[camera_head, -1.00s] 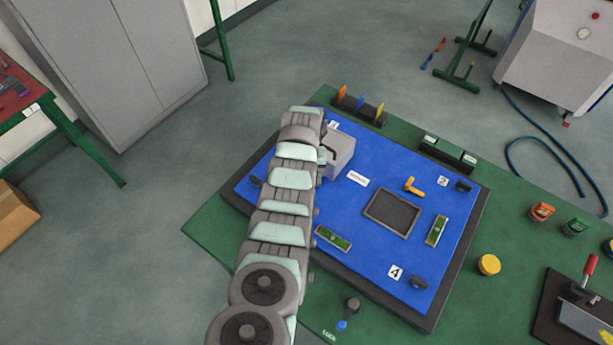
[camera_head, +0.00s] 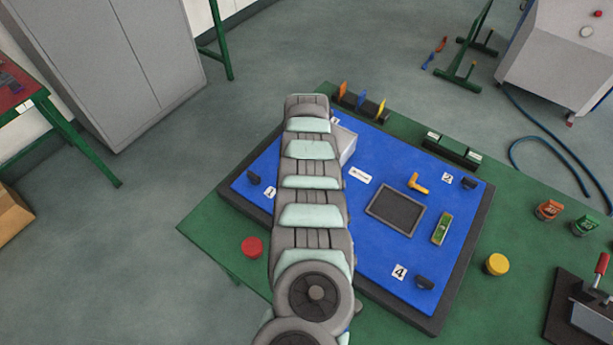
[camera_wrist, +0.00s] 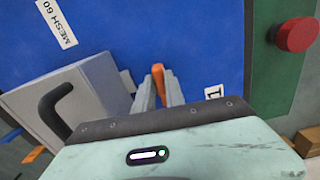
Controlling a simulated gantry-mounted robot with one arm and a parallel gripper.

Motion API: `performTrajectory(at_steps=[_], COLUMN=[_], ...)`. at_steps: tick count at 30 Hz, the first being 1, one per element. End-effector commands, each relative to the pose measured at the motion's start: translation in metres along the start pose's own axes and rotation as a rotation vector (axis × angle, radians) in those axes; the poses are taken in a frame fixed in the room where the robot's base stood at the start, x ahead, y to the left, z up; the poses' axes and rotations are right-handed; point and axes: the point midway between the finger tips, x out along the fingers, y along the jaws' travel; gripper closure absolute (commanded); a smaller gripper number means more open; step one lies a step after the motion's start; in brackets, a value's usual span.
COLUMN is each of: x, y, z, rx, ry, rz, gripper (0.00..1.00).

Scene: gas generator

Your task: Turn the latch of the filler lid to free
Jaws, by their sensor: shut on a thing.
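In the wrist view, my gripper (camera_wrist: 160,96) is shut on a slim orange lever (camera_wrist: 157,74), which shows between the fingertips against the blue panel (camera_wrist: 200,40). The lever appears to be the latch; its lower part is hidden by the fingers. A grey box-like part with a black handle (camera_wrist: 88,88) is just left of the fingers; I cannot tell whether it is the filler lid. In the head view my arm hides the gripper and the held lever. A separate orange-yellow lever (camera_head: 417,184) stands beside the dark square recess (camera_head: 395,212).
A red knob (camera_wrist: 296,35) is on the green table (camera_wrist: 268,75), also seen in the head view (camera_head: 252,247). Colored tabs (camera_head: 361,101) stand behind the panel. A yellow knob (camera_head: 496,264) and a red-handled clamp (camera_head: 601,264) are to the right.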

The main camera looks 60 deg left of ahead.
Motion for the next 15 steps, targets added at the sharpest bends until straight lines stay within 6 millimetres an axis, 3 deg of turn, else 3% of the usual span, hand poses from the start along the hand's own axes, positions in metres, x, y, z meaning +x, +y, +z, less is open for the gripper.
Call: performTrajectory(at_steps=[15], x=[0.0011], y=[-0.0004], z=[0.0004], rx=[-0.086], ry=[0.0], rz=[-0.002], gripper=[1.0])
